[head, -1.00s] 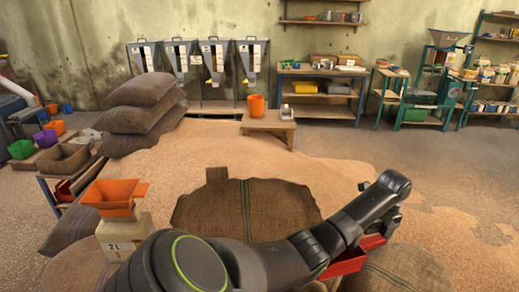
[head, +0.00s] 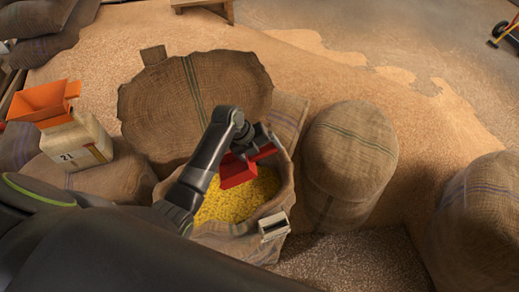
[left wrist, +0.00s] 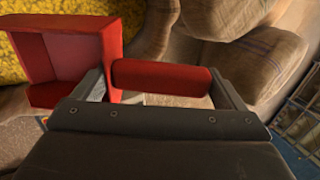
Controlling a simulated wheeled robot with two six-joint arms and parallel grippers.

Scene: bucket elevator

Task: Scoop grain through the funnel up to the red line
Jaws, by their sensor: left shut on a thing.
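My left gripper (head: 264,146) is shut on the handle of a red scoop (head: 238,172). In the left wrist view, the red handle lies between the fingers of my gripper (left wrist: 160,80), with the scoop's tray (left wrist: 72,52) at upper left. The scoop is over an open sack (head: 284,196) of yellow grain (head: 222,205); I cannot tell whether it touches the grain. The tray looks empty in the left wrist view. An orange funnel (head: 44,100) sits on a pale container (head: 76,143) marked "2L" at the left. No red line can be made out. My right gripper is not in view.
A closed sack (head: 348,165) stands right of the open one, and another sack (head: 485,215) is at the far right. A brown sack flap (head: 190,100) rises behind the grain. A small pale clip-like piece (head: 273,226) is on the open sack's front rim.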

